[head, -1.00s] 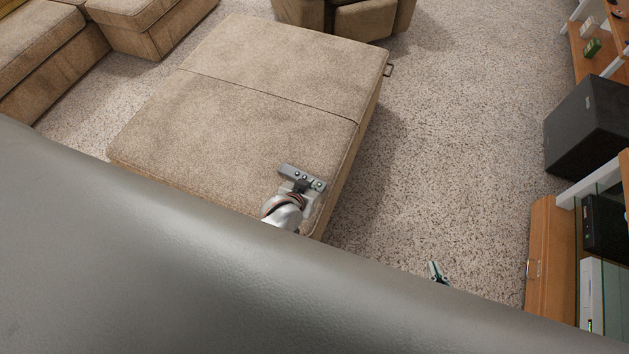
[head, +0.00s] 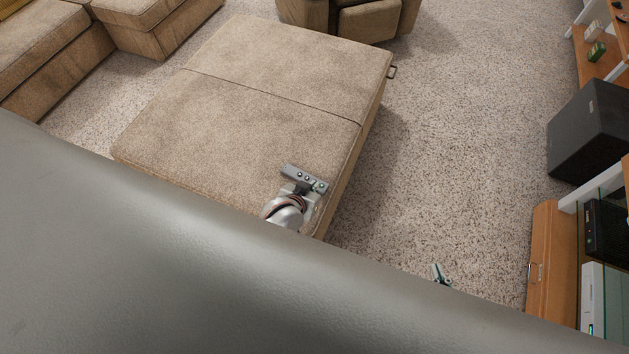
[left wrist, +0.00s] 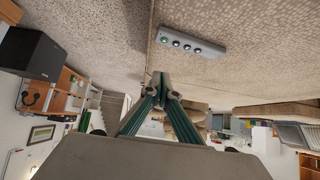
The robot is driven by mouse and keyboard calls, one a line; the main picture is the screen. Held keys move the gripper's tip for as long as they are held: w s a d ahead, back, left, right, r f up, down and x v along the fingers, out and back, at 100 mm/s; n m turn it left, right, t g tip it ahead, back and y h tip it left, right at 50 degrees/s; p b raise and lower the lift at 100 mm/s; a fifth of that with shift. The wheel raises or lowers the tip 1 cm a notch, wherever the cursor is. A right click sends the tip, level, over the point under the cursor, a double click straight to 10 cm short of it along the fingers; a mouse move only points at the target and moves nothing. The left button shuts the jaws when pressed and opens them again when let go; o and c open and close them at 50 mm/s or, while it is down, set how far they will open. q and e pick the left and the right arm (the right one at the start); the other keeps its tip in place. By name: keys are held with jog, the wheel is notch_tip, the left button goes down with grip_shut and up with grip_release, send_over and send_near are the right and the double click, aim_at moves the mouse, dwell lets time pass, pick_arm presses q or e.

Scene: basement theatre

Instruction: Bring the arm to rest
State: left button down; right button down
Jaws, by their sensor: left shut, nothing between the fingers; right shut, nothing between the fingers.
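My left gripper (left wrist: 163,82) has its fingers together with nothing between them in the left wrist view. In the head view, the silver left wrist (head: 286,210) reaches over the front right corner of the brown ottoman (head: 250,120); its fingertips are hidden there. A grey bar with several round dots (head: 305,178) shows just beyond that wrist, against the ottoman top near its right edge. It also shows in the left wrist view (left wrist: 188,43). I cannot tell what holds it up. My right gripper (head: 438,273) shows only as small fingers over the carpet; it is shut and empty.
A black speaker (head: 590,130) and wooden shelf unit (head: 548,262) stand at the right. A sofa (head: 50,50) is at the upper left and a brown armchair (head: 362,18) at the top. Carpet (head: 460,150) between ottoman and shelves is clear. A large grey surface fills the lower foreground.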

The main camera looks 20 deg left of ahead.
pick_arm(q)
jog(key=s+a+r+m+h, duration=0.1)
jog(key=s+r+m, duration=0.1)
jog(key=s+r, duration=0.2)
jog(key=s+a+r+m+t+h, duration=0.1)
jog(key=s+r+m, duration=0.1)
jog(key=s, duration=0.9)
jog(key=shift+a+r+p, duration=0.2)
jog(key=shift+r+p, duration=0.2)
jog(key=shift+r, duration=0.45)
